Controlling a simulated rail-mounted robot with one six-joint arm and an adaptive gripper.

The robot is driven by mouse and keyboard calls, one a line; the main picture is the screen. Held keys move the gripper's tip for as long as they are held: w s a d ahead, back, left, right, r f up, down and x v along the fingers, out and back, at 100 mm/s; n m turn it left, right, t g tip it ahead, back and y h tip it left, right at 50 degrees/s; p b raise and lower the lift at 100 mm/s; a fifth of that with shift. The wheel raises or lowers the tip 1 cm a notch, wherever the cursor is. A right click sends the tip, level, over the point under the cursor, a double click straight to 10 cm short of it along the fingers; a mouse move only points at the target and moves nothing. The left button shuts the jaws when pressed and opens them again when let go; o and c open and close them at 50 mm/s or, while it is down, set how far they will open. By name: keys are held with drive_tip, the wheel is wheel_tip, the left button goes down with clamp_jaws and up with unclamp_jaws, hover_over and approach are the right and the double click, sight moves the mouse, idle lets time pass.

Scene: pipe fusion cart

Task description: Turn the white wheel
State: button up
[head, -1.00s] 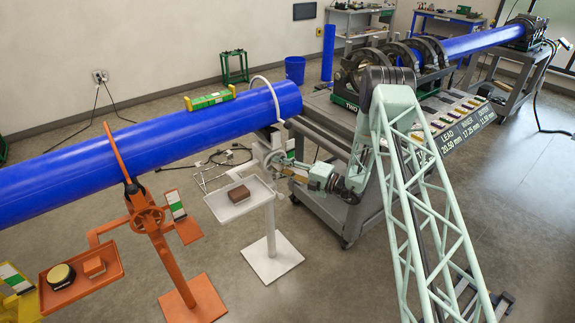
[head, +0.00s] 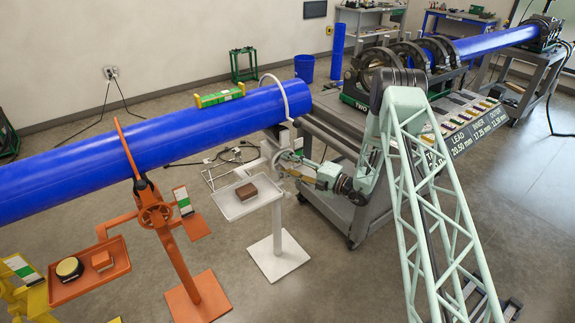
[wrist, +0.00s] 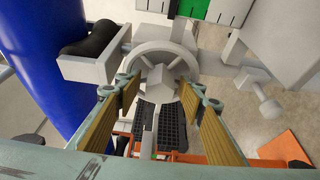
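The white wheel (wrist: 162,82) is near the centre of the wrist view, with a rounded rim around a blocky hub. In the head view it is small and partly hidden at the white pipe stand (head: 277,243). My gripper (wrist: 163,92) is open, its two tan-padded fingers apart on the left and right of the wheel's lower part. Nothing is clamped between them. Whether the fingers touch the rim, I cannot tell. In the head view my gripper (head: 291,164) is right beside the white stand's upper part.
The blue pipe (head: 120,153) runs over the white stand and the orange stand (head: 180,264). The white stand's tray (head: 233,208) holds a brown block (head: 246,191). The grey fusion cart (head: 335,190) is close on the right. Open floor lies in front.

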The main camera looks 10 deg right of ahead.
drive_tip(key=v, duration=1.2)
idle(0.3)
drive_tip(key=shift+r, duration=0.1)
idle(0.4)
